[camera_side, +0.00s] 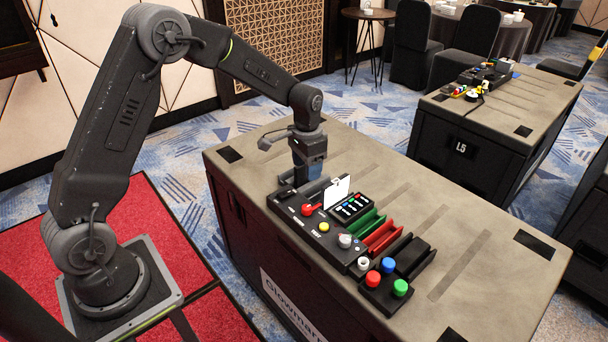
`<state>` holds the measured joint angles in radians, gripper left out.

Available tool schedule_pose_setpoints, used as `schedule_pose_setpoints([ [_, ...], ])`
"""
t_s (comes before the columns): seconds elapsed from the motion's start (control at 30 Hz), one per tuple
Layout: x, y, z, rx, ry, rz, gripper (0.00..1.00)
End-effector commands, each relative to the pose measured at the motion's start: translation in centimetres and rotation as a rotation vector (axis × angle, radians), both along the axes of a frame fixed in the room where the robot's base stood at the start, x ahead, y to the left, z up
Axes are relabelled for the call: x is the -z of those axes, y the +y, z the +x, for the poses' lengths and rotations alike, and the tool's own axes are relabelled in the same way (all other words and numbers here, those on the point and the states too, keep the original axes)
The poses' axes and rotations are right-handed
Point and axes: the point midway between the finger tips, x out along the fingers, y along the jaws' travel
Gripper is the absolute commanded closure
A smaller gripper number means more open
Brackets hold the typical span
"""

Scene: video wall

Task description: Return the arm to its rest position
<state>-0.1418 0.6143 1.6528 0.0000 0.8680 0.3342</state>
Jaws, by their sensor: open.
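My arm reaches over from its base at the left. My gripper (296,181) points down at the far left end of a black control panel (290,213) on the case top. It is open. The fingertips are small and dark against the panel, so I cannot tell whether they touch it. I see nothing held between them.
The panel has a red knob (311,209), a yellow button (323,227) and a white card (337,191) standing upright. Green, red and black racks (383,235) and a coloured button box (386,292) sit to the right. The case top (480,240) beyond is clear.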

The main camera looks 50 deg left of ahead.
Motion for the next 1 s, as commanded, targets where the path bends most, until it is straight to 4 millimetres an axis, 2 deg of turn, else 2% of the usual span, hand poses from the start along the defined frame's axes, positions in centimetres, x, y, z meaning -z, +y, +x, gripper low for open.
schedule_pose_setpoints([
  [0.17, -5.4, -1.2, -2.2, -0.020, -0.069, 0.008, 0.43],
  [0.3, -10.4, -2.5, -5.8, -0.049, -0.142, 0.011, 0.43],
  [0.5, -15.6, -4.2, -12.0, -0.091, -0.245, 0.005, 0.43],
  [0.6, -17.2, -5.0, -15.3, -0.111, -0.296, -0.001, 0.43],
  [0.73, -18.5, -5.7, -19.7, -0.138, -0.364, -0.014, 0.43],
  [0.9, -18.8, -6.4, -24.2, -0.166, -0.437, -0.033, 0.43],
  [1.0, -18.6, -6.6, -25.9, -0.179, -0.465, -0.042, 0.43],
])
